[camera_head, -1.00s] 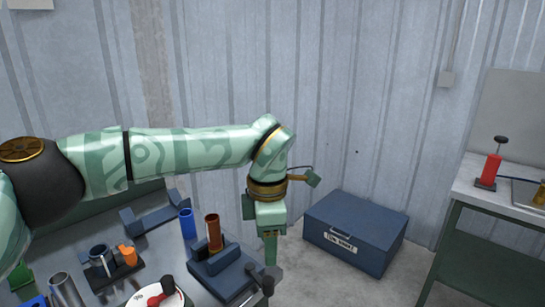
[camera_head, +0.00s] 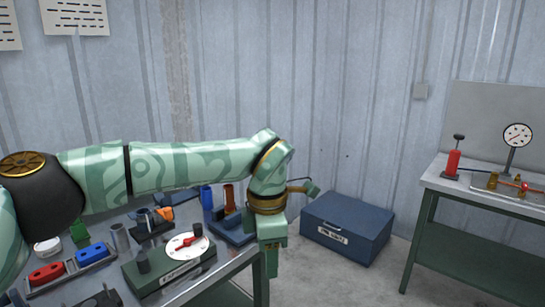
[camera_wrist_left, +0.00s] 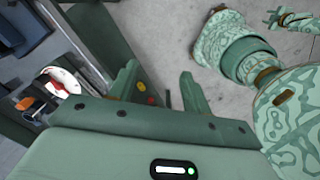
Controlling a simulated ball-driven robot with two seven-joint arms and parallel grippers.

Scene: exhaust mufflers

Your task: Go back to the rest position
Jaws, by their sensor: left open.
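My left gripper (camera_head: 271,262) hangs down just past the right edge of the workbench (camera_head: 232,268) in the head view. In the left wrist view its two fingers (camera_wrist_left: 160,85) are apart, with nothing held between them. Grey floor and the dark side of the bench show beyond them. My left arm stretches across the head view from the left, above the bench, and hides part of it. My right gripper is not in the head view.
On the bench are a green box with a round dial (camera_head: 188,245), a tray with red and blue parts (camera_head: 70,270), a blue cylinder (camera_head: 206,197) and a brown tube (camera_head: 229,197). A blue toolbox (camera_head: 345,228) stands on the floor. A second table (camera_head: 480,190) is at right.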

